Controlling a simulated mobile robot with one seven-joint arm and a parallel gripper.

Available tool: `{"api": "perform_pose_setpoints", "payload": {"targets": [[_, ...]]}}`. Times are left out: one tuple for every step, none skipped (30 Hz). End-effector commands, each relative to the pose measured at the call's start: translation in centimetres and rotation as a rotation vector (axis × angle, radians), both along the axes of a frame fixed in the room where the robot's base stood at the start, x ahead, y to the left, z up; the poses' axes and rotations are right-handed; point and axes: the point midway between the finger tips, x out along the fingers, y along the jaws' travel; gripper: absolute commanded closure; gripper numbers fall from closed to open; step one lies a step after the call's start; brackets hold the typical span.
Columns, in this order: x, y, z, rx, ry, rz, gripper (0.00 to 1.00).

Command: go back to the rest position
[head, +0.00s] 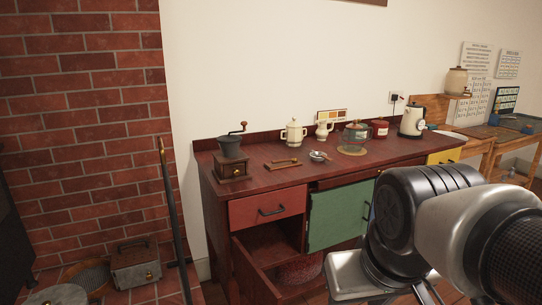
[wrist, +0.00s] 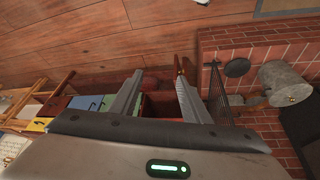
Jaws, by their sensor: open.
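My arm fills the lower right of the head view, in front of the cabinet. My gripper shows in the wrist view (wrist: 160,78), with its two fingers spread apart and nothing held between them. In the head view the hand is partly cut off by the bottom edge, and its fingertips cannot be made out. The dark red cabinet (head: 330,178) stands behind my arm, and part of it shows between and beyond the fingers in the wrist view.
The cabinet has a shut red drawer (head: 268,208), a green door (head: 338,215) and an open lower left compartment. A coffee grinder (head: 232,160), a wooden tray (head: 283,164) and a kettle (head: 412,120) stand on top. A brick wall (head: 85,120) and a metal box (head: 136,266) are at left.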

Motion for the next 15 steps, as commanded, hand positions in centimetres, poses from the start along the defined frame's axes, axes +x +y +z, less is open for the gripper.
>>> {"api": "perform_pose_setpoints", "payload": {"targets": [[-0.5,-0.5,0.1,0.017,-0.036,-0.037,0.57],[-0.7,-0.8,0.2,0.027,-0.054,-0.057,0.57],[-1.0,-1.1,0.2,0.039,-0.08,-0.084,0.57],[-1.2,-1.4,0.2,0.049,-0.099,-0.105,0.57],[-1.1,-1.2,1.9,0.049,-0.095,-0.101,0.57],[-1.0,-1.2,3.0,0.048,-0.091,-0.096,0.57],[-1.0,-1.2,3.6,0.047,-0.089,-0.095,0.57],[-1.0,-1.2,4.1,0.047,-0.089,-0.094,0.57],[-1.0,-1.2,5.0,0.047,-0.088,-0.094,0.57],[-1.0,-1.1,5.7,0.046,-0.088,-0.093,0.57],[-1.0,-1.2,6.3,0.046,-0.088,-0.093,0.57],[-1.0,-1.1,7.3,0.046,-0.088,-0.092,0.57],[-1.0,-1.1,8.1,0.046,-0.088,-0.092,0.57],[-1.0,-1.1,8.9,0.046,-0.088,-0.092,0.57],[-1.0,-1.1,10.1,0.046,-0.088,-0.092,0.57]]}}
